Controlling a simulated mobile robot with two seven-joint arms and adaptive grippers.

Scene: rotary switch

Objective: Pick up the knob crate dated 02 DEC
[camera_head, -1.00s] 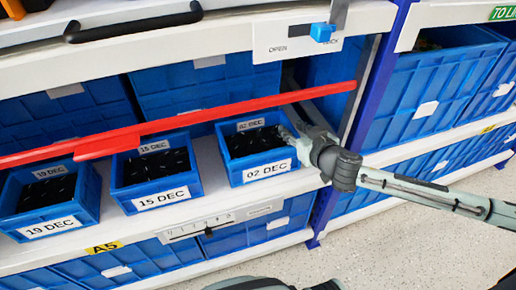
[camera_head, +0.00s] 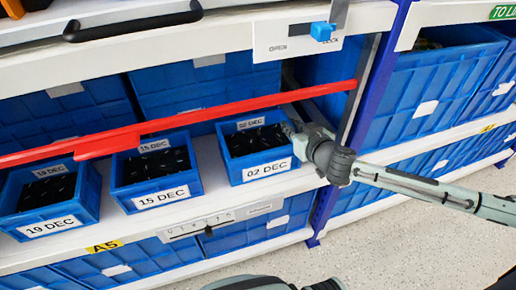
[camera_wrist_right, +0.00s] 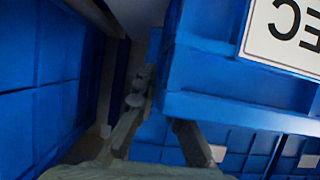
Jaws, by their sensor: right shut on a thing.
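The blue crate labelled 02 DEC (camera_head: 236,177) stands on the middle shelf, at the right end of a row of three. It holds small dark knobs, and a second 02 DEC tag shows at its back. My right gripper (camera_head: 293,133) is at the crate's right side, shut on its right wall. In the right wrist view, the crate (camera_wrist_right: 200,104) fills the upper right with part of its label upside down, and my right gripper's fingers (camera_wrist_right: 157,122) are at its edge. The exact contact is partly hidden. My left gripper is not in view.
Blue crates labelled 15 DEC (camera_head: 124,196) and 19 DEC (camera_head: 88,212) stand to the left. A red bar (camera_head: 225,115) runs above the row. A blue upright post (camera_head: 375,80) stands to the right. A panel with a blue slider (camera_head: 321,31) is above.

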